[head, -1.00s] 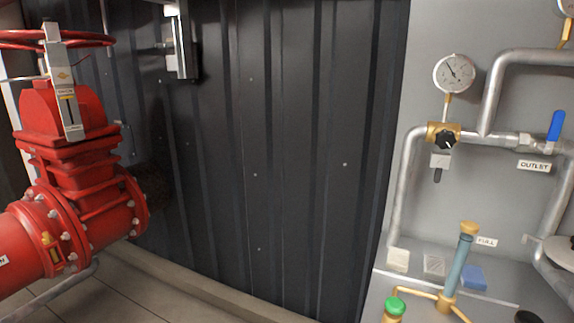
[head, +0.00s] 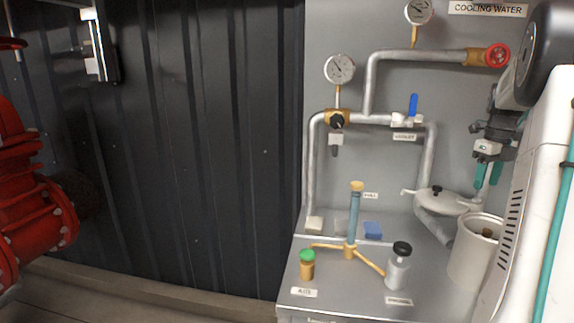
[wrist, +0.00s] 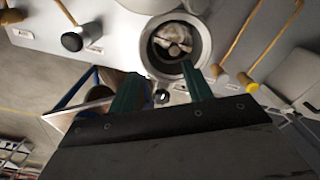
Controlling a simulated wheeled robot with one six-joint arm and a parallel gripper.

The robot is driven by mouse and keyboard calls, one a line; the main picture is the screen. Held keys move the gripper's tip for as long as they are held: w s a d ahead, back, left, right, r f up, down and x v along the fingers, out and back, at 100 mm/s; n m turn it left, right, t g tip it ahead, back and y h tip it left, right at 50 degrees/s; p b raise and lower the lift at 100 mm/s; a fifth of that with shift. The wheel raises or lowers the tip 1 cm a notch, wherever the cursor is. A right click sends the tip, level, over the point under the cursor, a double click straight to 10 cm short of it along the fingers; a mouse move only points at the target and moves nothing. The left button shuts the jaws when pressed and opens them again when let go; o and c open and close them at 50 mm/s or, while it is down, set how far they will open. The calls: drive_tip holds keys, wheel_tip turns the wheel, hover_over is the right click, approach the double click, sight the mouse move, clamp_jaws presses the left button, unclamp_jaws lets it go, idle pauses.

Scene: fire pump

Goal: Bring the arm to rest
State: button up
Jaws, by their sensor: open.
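My gripper (head: 488,172) is at the right of the head view, above the grey bench top and close to a white cylindrical pot (head: 467,262). Its two green fingers point down and stand apart, with nothing between them. In the wrist view my gripper (wrist: 160,84) shows both green fingers apart, and the open mouth of the pot (wrist: 204,60) lies beyond them. Some pale and brownish contents show inside the pot. My arm fills the right edge of the head view and hides part of the bench and wall there.
Pipes (head: 372,85) with a gauge (head: 339,69) run above. A red valve body (head: 35,215) stands left.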

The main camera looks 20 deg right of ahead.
drive_tip(key=s+a+f+n, duration=0.1)
drive_tip(key=s+a+n, duration=0.1)
drive_tip(key=a+n, duration=1.1)
drive_tip(key=s+a+n, duration=0.2)
drive_tip(key=a+n, duration=0.8)
drive_tip(key=a, duration=0.5)
drive_tip(key=s+a+n, duration=0.3)
drive_tip(key=a+n, duration=0.1)
drive_tip(key=a, duration=0.3)
drive_tip(key=s+a+f+n+t, duration=0.1)
drive_tip(key=s+a+n, duration=0.3)
drive_tip(key=a, duration=0.3)
drive_tip(key=s+a+n, duration=0.4)
drive_tip(key=a+n, duration=0.1)
drive_tip(key=a, duration=0.2)
drive_tip(key=shift+s+a+f+n, duration=0.2)
drive_tip(key=shift+a+f+n, duration=0.1)
drive_tip(key=shift+f, duration=0.1)
